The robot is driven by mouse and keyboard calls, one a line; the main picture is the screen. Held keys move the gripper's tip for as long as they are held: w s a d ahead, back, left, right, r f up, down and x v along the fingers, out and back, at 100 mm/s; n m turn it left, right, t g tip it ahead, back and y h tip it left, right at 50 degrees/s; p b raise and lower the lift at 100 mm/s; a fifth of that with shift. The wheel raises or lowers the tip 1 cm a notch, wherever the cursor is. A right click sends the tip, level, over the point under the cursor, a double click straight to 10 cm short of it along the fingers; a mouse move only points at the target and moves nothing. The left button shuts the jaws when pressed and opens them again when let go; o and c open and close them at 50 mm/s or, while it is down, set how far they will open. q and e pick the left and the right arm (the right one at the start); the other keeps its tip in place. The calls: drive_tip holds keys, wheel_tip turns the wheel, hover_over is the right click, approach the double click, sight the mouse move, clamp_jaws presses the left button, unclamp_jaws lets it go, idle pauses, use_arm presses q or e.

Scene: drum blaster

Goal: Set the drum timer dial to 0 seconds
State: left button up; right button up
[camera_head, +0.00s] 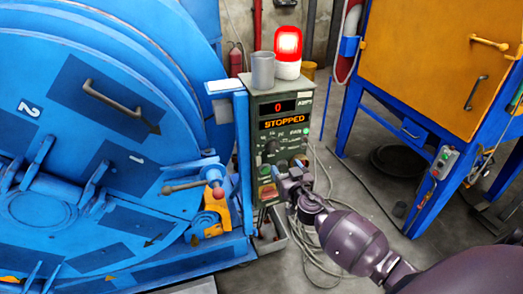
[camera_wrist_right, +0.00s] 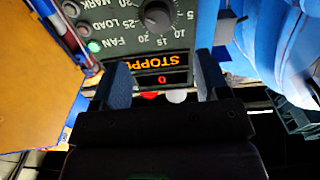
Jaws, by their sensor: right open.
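The control box (camera_head: 258,108) is grey-green and stands right of the blue drum. Its displays show a red 0 and an orange "STOPPED" (camera_head: 283,122). The timer dial (camera_wrist_right: 156,14) is a round dark knob with numbers around it, at the top of the right wrist view, which shows the panel upside down. I cannot tell which number it points to. My right gripper (camera_head: 292,182) is in front of the lower part of the box in the head view. In the wrist view its fingers (camera_wrist_right: 163,75) are apart and empty, with the dial beyond them. My left gripper is not in view.
The large blue drum (camera_head: 95,130) fills the left, with a red-knobbed lever (camera_head: 217,191) near the box. A grey cup (camera_head: 263,70) and a lit red beacon (camera_head: 288,48) stand on the box. An orange cabinet (camera_head: 430,60) is right. Cables (camera_head: 318,235) lie on the floor.

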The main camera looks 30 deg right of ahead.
sight(275, 150)
drive_tip(key=shift+m, duration=0.5)
drive_tip(key=x, duration=1)
drive_tip(key=shift+w+d+b, duration=0.15)
drive_tip(key=shift+w+b, duration=0.15)
drive_tip(key=c, duration=0.9)
